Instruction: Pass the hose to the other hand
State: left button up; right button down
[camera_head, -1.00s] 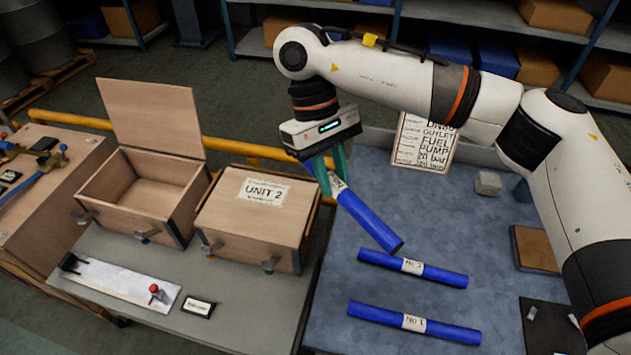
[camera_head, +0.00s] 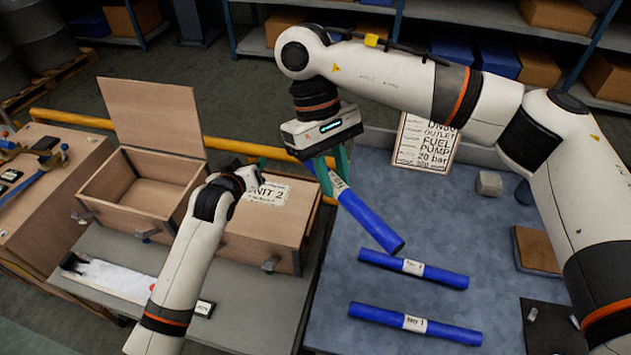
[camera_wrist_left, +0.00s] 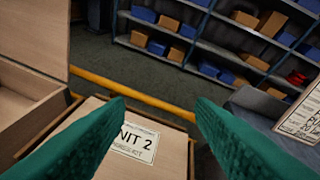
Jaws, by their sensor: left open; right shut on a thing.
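A blue hose (camera_head: 365,218) with a white label hangs tilted in my right gripper (camera_head: 332,172), which is shut on it near its upper end. The hose's lower end is above the blue-grey table. My left gripper (camera_head: 258,165) is over the closed UNIT 2 box, to the left of the held hose and apart from it. In the left wrist view its green fingers (camera_wrist_left: 160,115) are spread and empty, with the UNIT 2 label between them. The hose does not show in that view.
Two more blue hoses (camera_head: 435,273) (camera_head: 440,331) lie on the table (camera_head: 340,290). An open wooden box (camera_head: 105,187) stands left of the closed UNIT 2 box (camera_head: 270,235). A sign (camera_head: 425,140) stands behind the table. A yellow rail (camera_head: 235,148) runs behind the boxes.

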pick_arm(q)
jog(key=w+d+r+n+t+h, duration=0.1)
jog(key=d+r+t+h, duration=0.1)
jog(key=r, duration=1.1)
jog(key=d+r+n+t+h, duration=0.1)
jog(key=d+r+t+h, duration=0.15)
jog(key=r, duration=1.05)
jog(key=s+d+r+m+g+h, duration=0.1)
jog(key=s+d+r+h, duration=0.2)
jog(key=s+r, duration=0.35)
jog(key=s+d+r+g+h, duration=0.1)
jog(key=s+d+r+h, duration=0.25)
jog(key=r, duration=0.65)
jog(key=s+d+f+g, duration=0.2)
jog(key=s+d+g, duration=0.6)
jog(key=s, duration=0.6)
jog(key=n+g+y, duration=0.4)
jog(key=y, duration=0.3)
send_near(358, 211)
jog(key=shift+t, duration=0.25)
jog(key=x, duration=0.9)
jog(key=shift+s+d+f, duration=0.1)
jog(key=shift+f, duration=0.2)
